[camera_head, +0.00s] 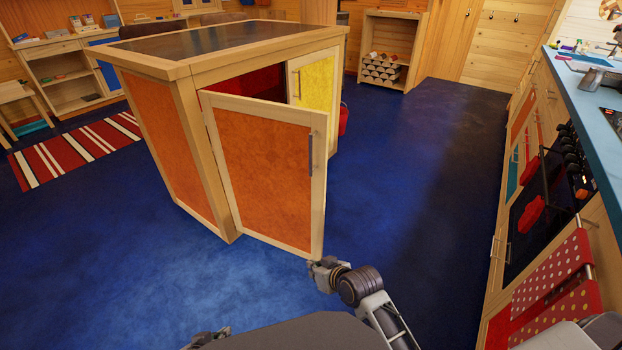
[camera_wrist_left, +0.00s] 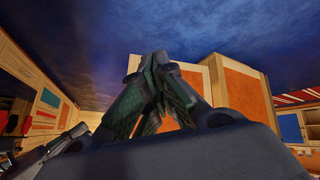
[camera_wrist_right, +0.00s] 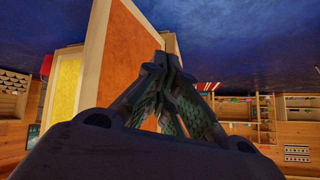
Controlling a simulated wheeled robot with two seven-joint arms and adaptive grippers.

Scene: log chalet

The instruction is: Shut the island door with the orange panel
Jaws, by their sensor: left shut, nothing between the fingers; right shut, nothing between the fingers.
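The island door with the orange panel (camera_head: 262,172) stands open, swung out from the wooden island (camera_head: 182,150) on its left-hand edge. It has a pale wood frame and a grey bar handle (camera_head: 310,153) near its free edge. A dark red interior (camera_head: 246,84) shows behind it. My right gripper (camera_head: 318,265) is low by the door's free bottom corner; in the right wrist view its fingers (camera_wrist_right: 166,62) are shut and empty in front of the door's edge. I cannot tell whether they touch. My left gripper (camera_wrist_left: 157,62) is shut and empty, facing the island's orange panels; only a bit shows in the head view.
A yellow-panelled door (camera_head: 313,82) is on the same island face, with a red bucket (camera_head: 343,118) beside it. A counter with an oven (camera_head: 528,215) and a polka-dot towel (camera_head: 552,280) runs along the right. Blue floor (camera_head: 420,190) between is clear.

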